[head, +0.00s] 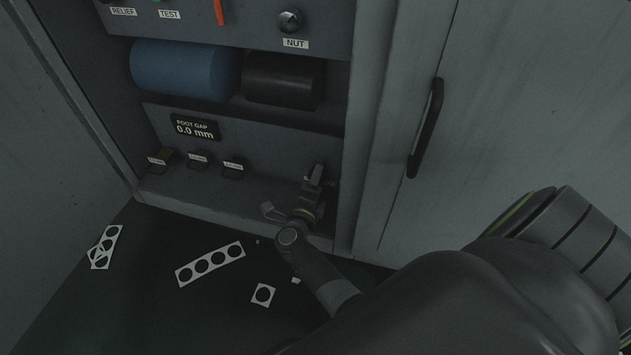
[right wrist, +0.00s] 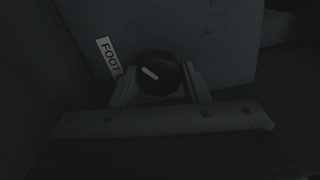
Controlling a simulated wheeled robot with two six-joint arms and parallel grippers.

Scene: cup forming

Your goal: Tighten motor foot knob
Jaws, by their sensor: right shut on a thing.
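The motor foot knob (right wrist: 158,74) is round and black with a white pointer line, beside a label that reads "FOOT" in the right wrist view. My right gripper (right wrist: 158,88) has a finger on each side of the knob and is shut on it. In the head view my right gripper (head: 312,190) reaches into the low right part of the open cabinet bay, and it hides the knob there. The foot gap display (head: 195,128) reads 0.0 mm. My left gripper is not in view.
A blue cylinder (head: 178,70) and a black motor (head: 283,80) lie above the display. Several small labelled blocks (head: 198,160) line the ledge. Punched scrap strips (head: 210,264) lie on the dark floor. A closed door with a black handle (head: 427,128) stands at right.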

